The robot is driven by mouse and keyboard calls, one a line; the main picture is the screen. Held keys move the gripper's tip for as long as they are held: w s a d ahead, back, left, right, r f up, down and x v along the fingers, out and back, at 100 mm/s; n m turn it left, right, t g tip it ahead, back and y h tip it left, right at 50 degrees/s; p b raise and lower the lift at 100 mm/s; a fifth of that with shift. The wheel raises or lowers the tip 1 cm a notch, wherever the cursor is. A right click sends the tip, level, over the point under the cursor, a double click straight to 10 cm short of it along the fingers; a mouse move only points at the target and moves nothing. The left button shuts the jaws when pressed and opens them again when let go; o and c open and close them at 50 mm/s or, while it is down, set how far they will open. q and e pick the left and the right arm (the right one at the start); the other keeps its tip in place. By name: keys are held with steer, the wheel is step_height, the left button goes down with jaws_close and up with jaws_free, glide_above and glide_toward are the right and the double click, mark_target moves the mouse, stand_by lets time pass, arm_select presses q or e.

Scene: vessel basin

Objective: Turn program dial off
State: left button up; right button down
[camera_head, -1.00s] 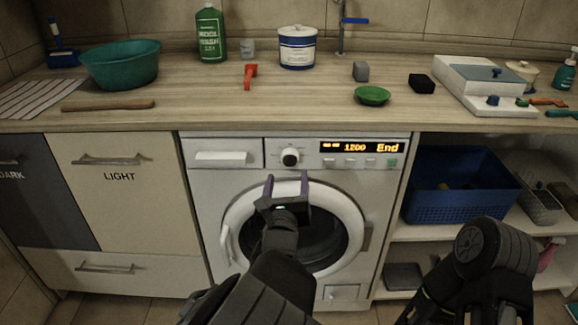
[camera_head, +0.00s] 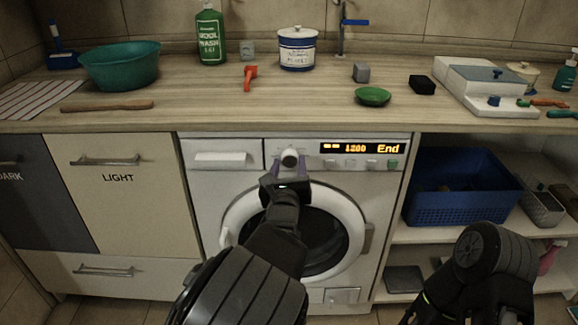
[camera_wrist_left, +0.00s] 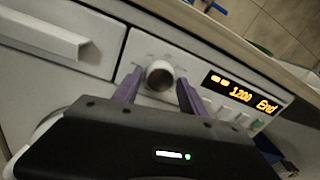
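The program dial (camera_head: 290,158) is a round knob with a pale face on the washing machine's (camera_head: 205,200) front panel. The display (camera_head: 361,148) beside it reads 1200 and End. My left gripper (camera_head: 289,166) is open in front of the panel, with its purple fingers to either side of the dial. In the left wrist view the dial (camera_wrist_left: 159,75) shows between the two fingertips (camera_wrist_left: 160,84), with gaps on both sides. I cannot tell how deep the fingers reach.
The detergent drawer (camera_head: 221,159) is left of the dial. The countertop (camera_head: 210,100) juts out above the panel, holding a teal basin (camera_head: 120,66), a green bottle (camera_head: 210,36) and a green dish (camera_head: 372,96). Open shelves with a blue basket (camera_head: 455,208) stand at right.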

arm_select(q)
steer(key=c, duration=1)
steer(key=shift+n, duration=0.4)
